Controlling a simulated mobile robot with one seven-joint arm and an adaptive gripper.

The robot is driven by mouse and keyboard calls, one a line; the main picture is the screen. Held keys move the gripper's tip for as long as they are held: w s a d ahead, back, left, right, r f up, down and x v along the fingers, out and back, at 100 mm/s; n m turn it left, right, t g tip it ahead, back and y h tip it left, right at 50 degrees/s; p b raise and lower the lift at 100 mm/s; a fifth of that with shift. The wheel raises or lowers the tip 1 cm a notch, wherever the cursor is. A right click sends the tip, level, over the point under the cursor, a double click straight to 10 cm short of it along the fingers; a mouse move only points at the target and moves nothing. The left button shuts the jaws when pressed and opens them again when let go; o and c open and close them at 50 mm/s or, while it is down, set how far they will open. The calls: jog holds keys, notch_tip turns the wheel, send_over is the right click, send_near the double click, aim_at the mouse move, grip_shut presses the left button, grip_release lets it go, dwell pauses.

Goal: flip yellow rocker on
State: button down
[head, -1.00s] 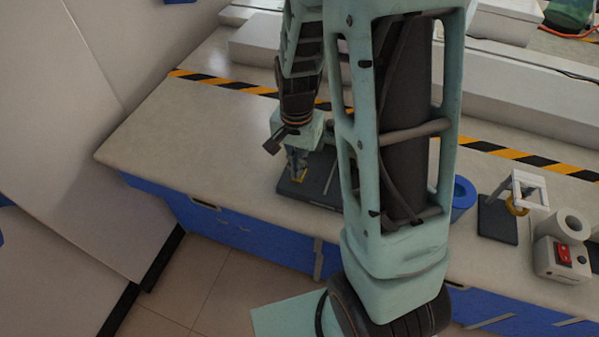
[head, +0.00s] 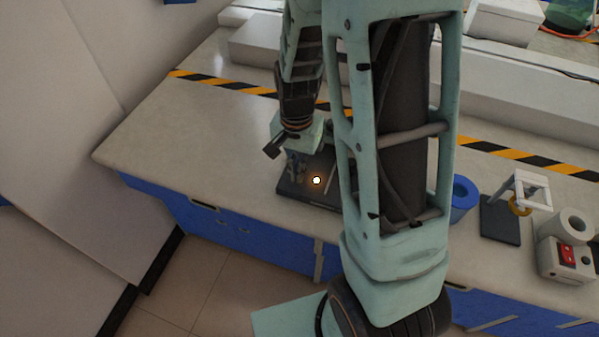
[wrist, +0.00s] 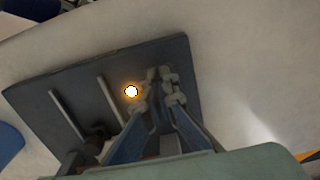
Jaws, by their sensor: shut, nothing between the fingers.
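A dark grey panel (head: 325,203) lies on the bench under my gripper (head: 297,176). It also fills much of the wrist view (wrist: 80,75). A small round lamp (head: 316,180) on the panel glows white with an orange rim, and it shows in the wrist view (wrist: 131,91) just left of my fingertips (wrist: 165,85). My gripper is shut and empty, its tips down at the panel. The yellow rocker is mostly or wholly hidden by the fingers, so its tilt cannot be seen. Two pale slots run along the panel, left of the lamp in the wrist view.
My arm covers the panel's right side in the head view. To the right stand a blue cup (head: 463,196), a dark-based stand (head: 500,222) with a yellow ring, and a grey box (head: 553,262) with a red switch. The bench left of the panel is clear.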

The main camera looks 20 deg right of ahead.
jog(key=shift+r+p, duration=2.8)
jog(key=shift+r, duration=0.75)
